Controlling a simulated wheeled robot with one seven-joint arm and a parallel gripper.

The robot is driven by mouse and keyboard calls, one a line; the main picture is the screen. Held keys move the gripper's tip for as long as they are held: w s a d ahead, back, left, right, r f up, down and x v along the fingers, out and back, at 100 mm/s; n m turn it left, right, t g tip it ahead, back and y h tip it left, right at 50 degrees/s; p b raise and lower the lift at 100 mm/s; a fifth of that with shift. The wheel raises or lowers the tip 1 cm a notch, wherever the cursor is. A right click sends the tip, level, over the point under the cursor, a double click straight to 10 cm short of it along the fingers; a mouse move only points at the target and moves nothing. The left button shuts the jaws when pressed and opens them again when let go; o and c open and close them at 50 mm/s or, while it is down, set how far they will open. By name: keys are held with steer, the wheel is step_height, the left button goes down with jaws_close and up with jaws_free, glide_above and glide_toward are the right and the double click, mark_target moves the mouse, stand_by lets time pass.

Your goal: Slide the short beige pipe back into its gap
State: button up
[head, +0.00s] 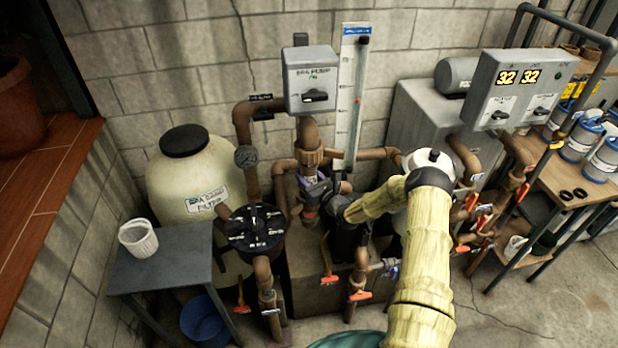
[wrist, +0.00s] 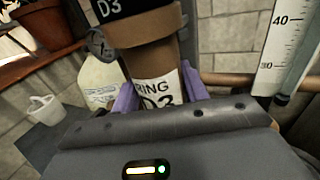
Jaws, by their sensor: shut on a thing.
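A short beige-brown pipe (wrist: 166,55) stands between the purple fingers of my gripper (wrist: 160,94) in the wrist view. It carries a white label reading "RING D3" and, above it, a black band marked "D3". My gripper is shut on this pipe. In the head view my gripper (head: 315,188) is at the pipework below the grey spa pump box, partly hidden by my wrist and arm. The pipe's lower end is hidden, and I cannot tell whether its ends touch the neighbouring pipes or where the gap lies.
The grey switch box (head: 312,80) and a tall flow gauge (head: 351,95) are close above. Orange-handled valves (head: 360,296) crowd below. A white basket (head: 138,238) sits on a grey table.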

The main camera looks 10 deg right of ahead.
steer(key=shift+d+f, duration=0.15)
steer(key=o, duration=1.4)
steer(key=shift+w+f, duration=0.1)
steer(key=shift+w, duration=0.1)
steer(key=shift+o, duration=0.2)
steer(key=shift+o, duration=0.4)
steer(key=shift+s, duration=0.2)
steer(key=shift+s+p, duration=1.75)
steer(key=shift+s, duration=0.55)
steer(key=s+p, duration=0.4)
steer(key=s, duration=0.3)
steer(key=shift+s, duration=0.1)
